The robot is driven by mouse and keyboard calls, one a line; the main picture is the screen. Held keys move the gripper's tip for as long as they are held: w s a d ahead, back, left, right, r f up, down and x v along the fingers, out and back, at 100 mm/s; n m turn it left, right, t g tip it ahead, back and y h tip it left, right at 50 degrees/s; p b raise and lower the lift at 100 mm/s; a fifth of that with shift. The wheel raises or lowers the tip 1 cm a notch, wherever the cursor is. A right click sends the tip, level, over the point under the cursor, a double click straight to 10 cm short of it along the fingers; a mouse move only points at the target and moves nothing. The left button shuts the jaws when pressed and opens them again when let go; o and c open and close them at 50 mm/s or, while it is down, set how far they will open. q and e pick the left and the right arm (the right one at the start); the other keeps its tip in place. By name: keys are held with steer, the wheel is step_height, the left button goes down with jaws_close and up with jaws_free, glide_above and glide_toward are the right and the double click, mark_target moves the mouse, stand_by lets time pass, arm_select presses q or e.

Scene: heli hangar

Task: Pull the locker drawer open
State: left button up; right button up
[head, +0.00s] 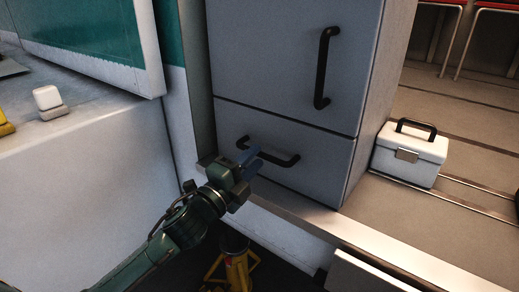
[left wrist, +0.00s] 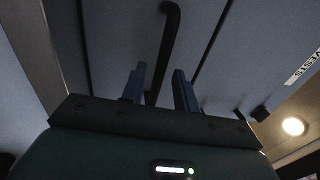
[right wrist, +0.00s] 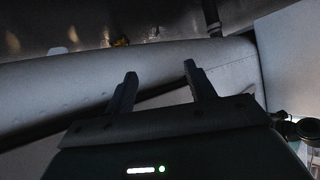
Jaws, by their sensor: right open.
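The grey locker drawer (head: 318,163) is at the bottom of the locker in the head view, its front flush with the door above. Its black bar handle (head: 279,159) runs roughly level across it. My left gripper (head: 249,162) is at the left end of this handle and hides part of it. In the left wrist view the open blue fingers (left wrist: 159,88) stand apart, with the handle (left wrist: 170,40) showing between and beyond them. Contact cannot be told. My right gripper (right wrist: 157,88) shows only in the right wrist view, open with nothing between its fingers.
The locker door (head: 275,60) with an upright black handle (head: 322,68) is above the drawer. A white case (head: 411,155) stands on the floor to the right. A pale ledge (head: 75,140) is at left. A yellow stand (head: 236,265) is below my left gripper.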

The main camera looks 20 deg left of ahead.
arm_select(q)
steer(key=shift+x, duration=1.4)
jaws_close()
